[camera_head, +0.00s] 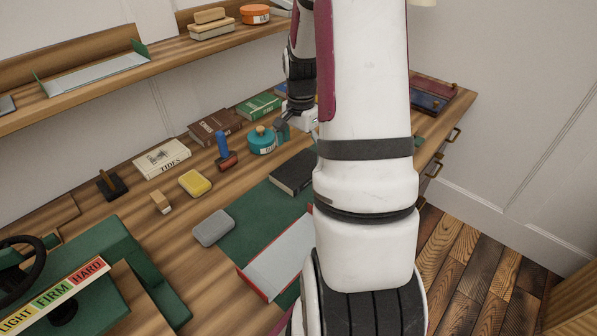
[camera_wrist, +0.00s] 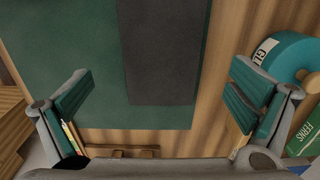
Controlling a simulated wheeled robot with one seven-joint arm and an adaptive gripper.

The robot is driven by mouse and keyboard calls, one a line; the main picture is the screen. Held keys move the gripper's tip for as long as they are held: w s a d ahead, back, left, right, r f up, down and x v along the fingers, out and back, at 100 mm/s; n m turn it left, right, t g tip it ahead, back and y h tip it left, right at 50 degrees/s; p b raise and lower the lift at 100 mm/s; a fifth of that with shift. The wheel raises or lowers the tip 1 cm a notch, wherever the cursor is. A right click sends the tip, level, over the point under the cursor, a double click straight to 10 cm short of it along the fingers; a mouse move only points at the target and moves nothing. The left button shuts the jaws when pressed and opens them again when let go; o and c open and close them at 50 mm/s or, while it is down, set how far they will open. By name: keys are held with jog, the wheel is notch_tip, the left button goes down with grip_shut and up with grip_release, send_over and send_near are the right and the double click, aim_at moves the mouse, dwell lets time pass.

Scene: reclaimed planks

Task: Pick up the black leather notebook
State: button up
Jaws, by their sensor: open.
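The black leather notebook (camera_head: 292,174) lies flat on the dark green mat (camera_head: 240,243), partly hidden behind my arm. In the wrist view the notebook (camera_wrist: 163,45) is a dark grey-black rectangle on the mat (camera_wrist: 60,40), running out of the top of the picture. My gripper (camera_wrist: 163,95) is open and empty, with its two teal-padded fingers wide apart. The near end of the notebook lies between the fingers in that picture, and neither finger appears to touch it. In the head view my gripper (camera_head: 290,124) is above the bench beyond the notebook, partly hidden by my arm.
A teal round tin (camera_head: 262,141) stands close to the gripper, also at right in the wrist view (camera_wrist: 286,62). A blue-handled stamp (camera_head: 224,152), brown book (camera_head: 212,127) and green book (camera_head: 258,106) are nearby. A grey case (camera_head: 213,228) and red-edged tray (camera_head: 278,262) lie nearer.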

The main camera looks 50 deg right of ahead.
aim_at(300, 167)
jog(key=shift+f+b, duration=0.3)
jog(key=shift+f, duration=2.5)
jog(key=c, duration=1.4)
